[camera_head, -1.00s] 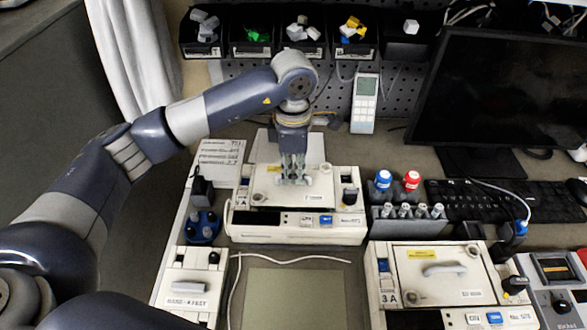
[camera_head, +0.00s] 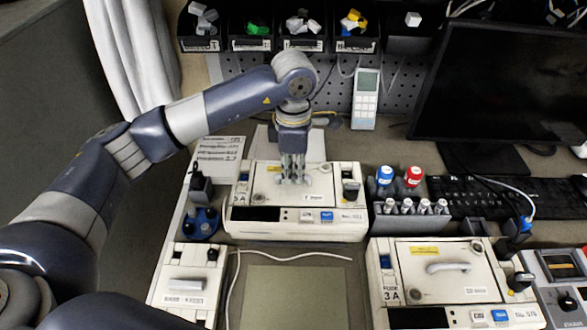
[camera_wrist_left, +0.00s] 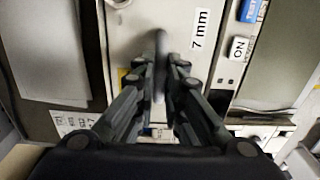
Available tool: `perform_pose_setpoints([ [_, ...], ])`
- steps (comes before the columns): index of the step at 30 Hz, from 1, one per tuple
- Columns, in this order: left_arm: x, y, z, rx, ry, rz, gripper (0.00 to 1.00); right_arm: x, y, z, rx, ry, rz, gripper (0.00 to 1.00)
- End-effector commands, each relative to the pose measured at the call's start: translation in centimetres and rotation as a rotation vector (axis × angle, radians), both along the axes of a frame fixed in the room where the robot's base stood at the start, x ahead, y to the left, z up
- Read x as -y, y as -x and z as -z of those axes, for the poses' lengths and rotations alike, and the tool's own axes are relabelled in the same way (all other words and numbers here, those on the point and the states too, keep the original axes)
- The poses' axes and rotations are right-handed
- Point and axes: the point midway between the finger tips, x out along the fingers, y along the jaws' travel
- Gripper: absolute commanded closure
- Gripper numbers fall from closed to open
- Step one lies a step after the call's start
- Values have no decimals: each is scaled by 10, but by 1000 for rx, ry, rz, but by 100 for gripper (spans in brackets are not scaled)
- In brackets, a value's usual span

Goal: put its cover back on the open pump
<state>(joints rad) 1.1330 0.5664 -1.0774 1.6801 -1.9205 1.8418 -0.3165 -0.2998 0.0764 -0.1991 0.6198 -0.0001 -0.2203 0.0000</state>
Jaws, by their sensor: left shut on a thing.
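The pump (camera_head: 295,227) at the back middle is a cream box with its cover (camera_head: 318,196) lying on top. My left gripper (camera_head: 294,181) points straight down over this cover and is shut on its handle. In the left wrist view the handle (camera_wrist_left: 161,62) stands between the fingers, and the cover (camera_wrist_left: 150,22) bears a "7 mm" label. The cover looks flat on the pump, but I cannot tell whether it is fully seated. A second pump (camera_head: 440,316) at the front right has its own cover with a pale handle (camera_head: 447,267). My right gripper is not in view.
A rack of vials (camera_head: 409,216) with blue and red caps stands right of the back pump. A blue round holder (camera_head: 203,224) stands to its left. A grey-green mat (camera_head: 295,295) lies clear in front, with a white cable beside it. Monitor (camera_head: 490,95) and keyboard are at right.

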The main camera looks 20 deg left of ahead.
Motion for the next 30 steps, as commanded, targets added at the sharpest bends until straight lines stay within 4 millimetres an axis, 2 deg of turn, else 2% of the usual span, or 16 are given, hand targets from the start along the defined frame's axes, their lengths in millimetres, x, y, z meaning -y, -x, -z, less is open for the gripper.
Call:
perform_pose_setpoints([
  [4,0,0,-1,1,1,0,100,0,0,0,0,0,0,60],
  [5,0,0,-1,1,1,0,85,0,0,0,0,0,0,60],
  [6,0,0,-1,1,1,0,76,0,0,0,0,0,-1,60],
  [8,0,0,0,1,1,0,66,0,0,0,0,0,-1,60],
  [20,0,0,-4,1,0,0,66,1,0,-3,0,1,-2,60],
  [30,0,0,-43,2,-1,0,66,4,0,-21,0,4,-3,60],
])
